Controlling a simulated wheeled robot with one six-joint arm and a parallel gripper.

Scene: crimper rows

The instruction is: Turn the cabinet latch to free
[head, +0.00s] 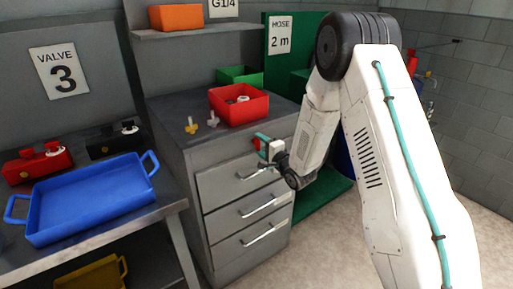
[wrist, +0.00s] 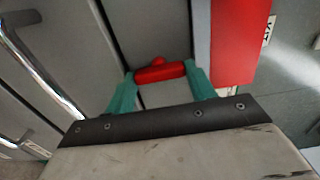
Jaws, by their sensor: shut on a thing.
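The red latch (wrist: 160,72) sits on the face of the grey cabinet (head: 185,175), near its top drawer. In the wrist view its red bar lies nearly level, with a small red knob above it. My gripper (wrist: 160,75) has its two teal fingers at either end of the bar, shut on it. In the head view my gripper (head: 262,143) is at the upper drawer's right side, and the latch is mostly hidden behind the fingers. I cannot read any free or locked mark.
Drawer handles (head: 258,207) stick out below my gripper. A red bin (head: 240,117) and small valves (head: 191,126) stand on the cabinet top. A blue tray (head: 85,200) lies on the bench at left. The floor (head: 325,235) right of the cabinet looks clear.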

